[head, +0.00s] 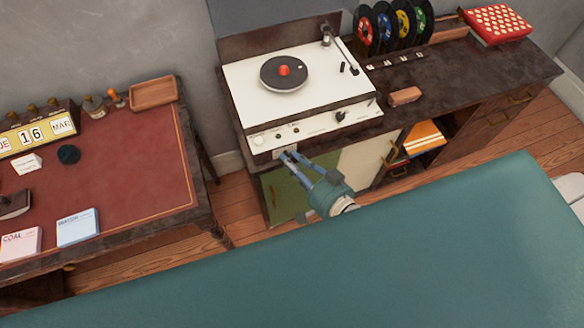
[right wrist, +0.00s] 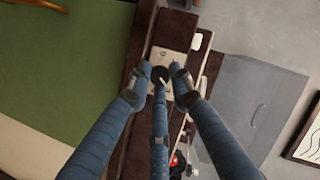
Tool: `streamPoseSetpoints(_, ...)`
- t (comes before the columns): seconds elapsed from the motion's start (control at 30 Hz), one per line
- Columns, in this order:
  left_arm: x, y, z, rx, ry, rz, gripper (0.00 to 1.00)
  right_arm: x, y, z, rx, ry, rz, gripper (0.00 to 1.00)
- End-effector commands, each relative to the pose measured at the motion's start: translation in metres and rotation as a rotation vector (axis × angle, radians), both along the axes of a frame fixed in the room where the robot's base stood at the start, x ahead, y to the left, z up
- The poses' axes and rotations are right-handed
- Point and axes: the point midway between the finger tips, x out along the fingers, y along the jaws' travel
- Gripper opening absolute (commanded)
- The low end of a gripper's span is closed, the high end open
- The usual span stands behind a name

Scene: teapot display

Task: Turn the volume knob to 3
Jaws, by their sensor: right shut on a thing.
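A white record player (head: 320,95) stands on a dark wooden cabinet, with a cream control panel (head: 310,127) along its front. The fingers hide the gripped knob in the head view. A separate dark knob (head: 340,115) sits farther right on the panel. My left gripper is not in view.
The cabinet (head: 450,75) carries a rack of colourful reels (head: 400,25), a red patterned box (head: 496,22) and a small brown block (head: 405,96). A desk (head: 130,150) with a calendar (head: 35,130) stands left. A teal surface (head: 400,250) fills the foreground.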

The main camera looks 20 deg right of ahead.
Motion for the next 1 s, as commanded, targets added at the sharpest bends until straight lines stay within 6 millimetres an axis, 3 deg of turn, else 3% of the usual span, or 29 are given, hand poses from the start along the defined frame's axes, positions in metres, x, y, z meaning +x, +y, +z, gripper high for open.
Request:
streamPoseSetpoints(0.03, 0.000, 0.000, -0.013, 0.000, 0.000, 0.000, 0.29, -0.003, 0.000, -0.011, 0.027, 0.009, 0.005, 0.00)
streamPoseSetpoints(0.3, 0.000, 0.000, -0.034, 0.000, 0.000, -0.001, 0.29, -0.003, 0.000, -0.009, 0.154, 0.015, 0.003, 0.00)
streamPoseSetpoints(0.93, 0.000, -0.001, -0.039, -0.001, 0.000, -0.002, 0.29, -0.003, 0.000, -0.006, 0.201, 0.019, 0.003, 0.00)
streamPoseSetpoints(0.97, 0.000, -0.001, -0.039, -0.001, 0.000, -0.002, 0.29, -0.003, 0.000, -0.006, 0.201, 0.019, 0.003, 0.23)
streamPoseSetpoints(1.0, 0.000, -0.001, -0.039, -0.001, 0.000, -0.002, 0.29, -0.003, 0.001, -0.006, 0.201, 0.020, 0.004, 0.31)
